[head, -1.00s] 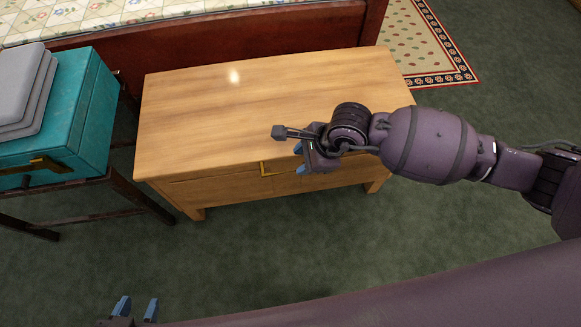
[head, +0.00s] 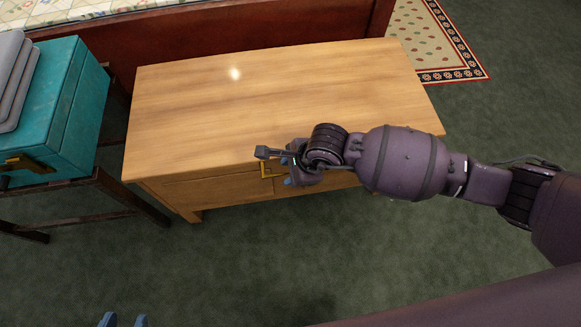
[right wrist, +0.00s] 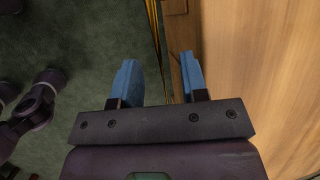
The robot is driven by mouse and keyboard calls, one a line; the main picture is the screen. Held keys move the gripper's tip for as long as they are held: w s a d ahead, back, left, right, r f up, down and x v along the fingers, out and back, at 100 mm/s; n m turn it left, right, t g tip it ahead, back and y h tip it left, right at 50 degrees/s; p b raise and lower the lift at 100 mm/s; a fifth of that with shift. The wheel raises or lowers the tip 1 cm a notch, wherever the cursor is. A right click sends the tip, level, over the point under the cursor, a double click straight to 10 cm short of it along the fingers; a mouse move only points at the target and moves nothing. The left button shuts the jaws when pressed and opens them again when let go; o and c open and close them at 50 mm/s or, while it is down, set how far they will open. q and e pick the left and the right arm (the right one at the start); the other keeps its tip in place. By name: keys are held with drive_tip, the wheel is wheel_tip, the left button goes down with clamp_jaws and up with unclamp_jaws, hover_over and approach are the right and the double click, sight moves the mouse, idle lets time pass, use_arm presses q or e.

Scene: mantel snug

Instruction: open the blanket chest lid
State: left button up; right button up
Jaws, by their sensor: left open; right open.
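The blanket chest is light wood, with its lid (head: 250,100) closed flat. A brass handle (head: 267,170) sits on the front just under the lid's edge. My right gripper (head: 287,175) is open at the front edge, right beside the handle, and my wrist partly covers it. In the right wrist view, the open blue fingers (right wrist: 158,60) have a thin golden strip (right wrist: 154,25), likely the handle, showing in the gap between them. Contact cannot be told. My left gripper (head: 123,321) is open and empty at the bottom edge, well away from the chest.
A teal case (head: 68,100) with grey folded items (head: 22,85) on top stands on a dark frame (head: 130,198) left of the chest. A bed with a dark red wooden side (head: 210,50) is close behind. The green carpet (head: 250,260) in front is clear.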

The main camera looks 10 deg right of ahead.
drive_tip(key=shift+c, duration=0.3)
clamp_jaws()
